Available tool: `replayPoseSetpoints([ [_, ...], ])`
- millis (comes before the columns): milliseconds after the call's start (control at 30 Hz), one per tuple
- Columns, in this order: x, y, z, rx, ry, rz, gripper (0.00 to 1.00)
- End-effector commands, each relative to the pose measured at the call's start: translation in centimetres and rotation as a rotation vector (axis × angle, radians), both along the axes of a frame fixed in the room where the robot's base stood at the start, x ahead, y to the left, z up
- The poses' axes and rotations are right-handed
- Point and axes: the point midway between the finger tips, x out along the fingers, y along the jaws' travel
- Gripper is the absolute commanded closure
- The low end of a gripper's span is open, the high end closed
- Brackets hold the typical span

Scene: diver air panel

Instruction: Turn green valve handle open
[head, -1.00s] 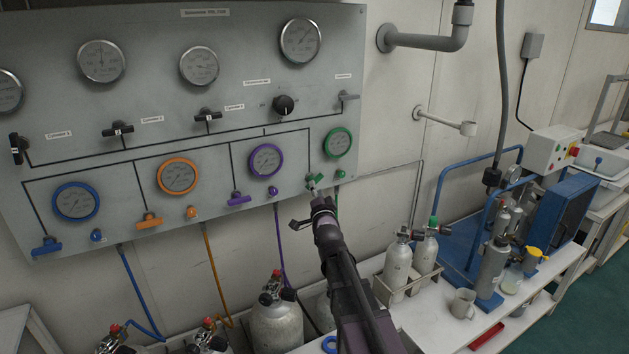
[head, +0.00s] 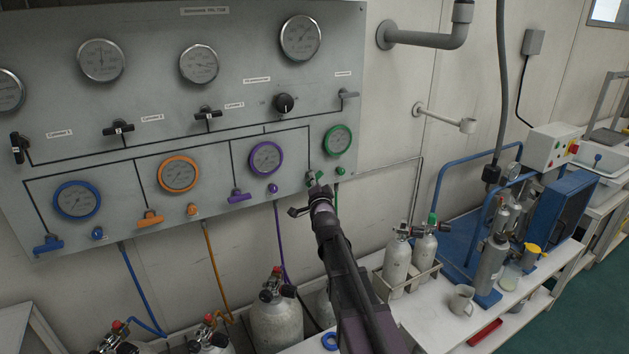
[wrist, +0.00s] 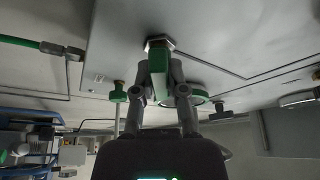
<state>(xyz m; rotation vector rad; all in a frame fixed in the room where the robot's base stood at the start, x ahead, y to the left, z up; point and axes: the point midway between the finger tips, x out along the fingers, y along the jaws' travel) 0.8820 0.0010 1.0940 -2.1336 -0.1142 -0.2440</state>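The green valve handle (head: 311,179) is at the lower right of the grey panel, below the green-rimmed gauge (head: 338,141). In the wrist view the green valve handle (wrist: 160,62) points toward the camera from its hex fitting. My gripper (wrist: 160,78) has one finger on each side of it, both close against its sides. My gripper (head: 318,188) hides part of the handle in the head view.
A small green knob (head: 340,172) is just right of the handle. The purple handle (head: 239,197) and purple knob (head: 273,188) are to its left. Small grey cylinders (head: 397,262) stand in a rack on the white bench below right.

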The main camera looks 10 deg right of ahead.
Motion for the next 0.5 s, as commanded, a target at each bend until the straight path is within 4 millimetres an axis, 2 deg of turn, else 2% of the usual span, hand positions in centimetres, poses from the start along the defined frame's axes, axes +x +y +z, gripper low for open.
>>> replayPoseSetpoints([
  [500,0.07,0.01,-0.05,-0.046,-0.015,0.000,1.00],
])
